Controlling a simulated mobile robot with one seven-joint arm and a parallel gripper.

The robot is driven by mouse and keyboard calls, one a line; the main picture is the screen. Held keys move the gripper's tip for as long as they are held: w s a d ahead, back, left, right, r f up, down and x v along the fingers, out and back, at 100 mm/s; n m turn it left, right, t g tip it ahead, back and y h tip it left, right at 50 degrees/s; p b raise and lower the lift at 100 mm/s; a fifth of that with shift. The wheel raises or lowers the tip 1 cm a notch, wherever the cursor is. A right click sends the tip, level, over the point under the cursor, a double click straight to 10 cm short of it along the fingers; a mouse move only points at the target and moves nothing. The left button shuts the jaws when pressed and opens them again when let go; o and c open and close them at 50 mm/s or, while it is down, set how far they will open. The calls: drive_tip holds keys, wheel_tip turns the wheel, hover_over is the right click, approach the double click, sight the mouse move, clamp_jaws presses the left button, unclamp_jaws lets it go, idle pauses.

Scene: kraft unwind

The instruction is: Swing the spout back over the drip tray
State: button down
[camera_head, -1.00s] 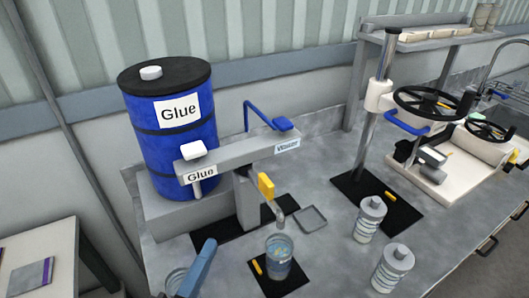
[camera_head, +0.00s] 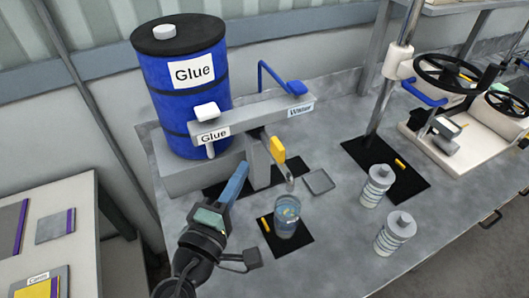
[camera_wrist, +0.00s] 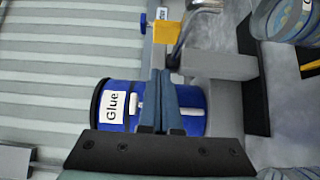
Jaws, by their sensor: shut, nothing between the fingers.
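The spout (camera_head: 287,174) is a thin grey pipe with a yellow tab (camera_head: 278,150), hanging from the arm of the grey dispenser. Its tip appears over or just behind a glass jar (camera_head: 287,222) on a black mat. The drip tray (camera_head: 319,181) is a small grey square just right of the spout tip. My gripper (camera_head: 241,168) is shut and empty, left of the spout, its blue fingers pointing up toward the dispenser. In the wrist view my fingers (camera_wrist: 161,75) are together in front of the blue drum, and the yellow tab (camera_wrist: 166,32) shows beyond them.
The blue Glue drum (camera_head: 183,100) stands behind the dispenser arm (camera_head: 250,115), which has a Glue label and a Water label. Two grey bottles (camera_head: 377,187) stand to the right. A press with a handwheel (camera_head: 440,75) is at the far right. Bare counter lies in front of the jar.

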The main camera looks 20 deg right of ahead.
sight(272, 145)
drive_tip(key=shift+w+d+p, duration=0.3)
drive_tip(key=shift+d, duration=0.65)
drive_tip(key=shift+w+d+p, duration=0.35)
drive_tip(key=shift+d, duration=0.6)
drive_tip(key=shift+w+d+p, duration=0.3)
drive_tip(key=shift+d, duration=0.65)
drive_tip(key=shift+d, duration=0.1)
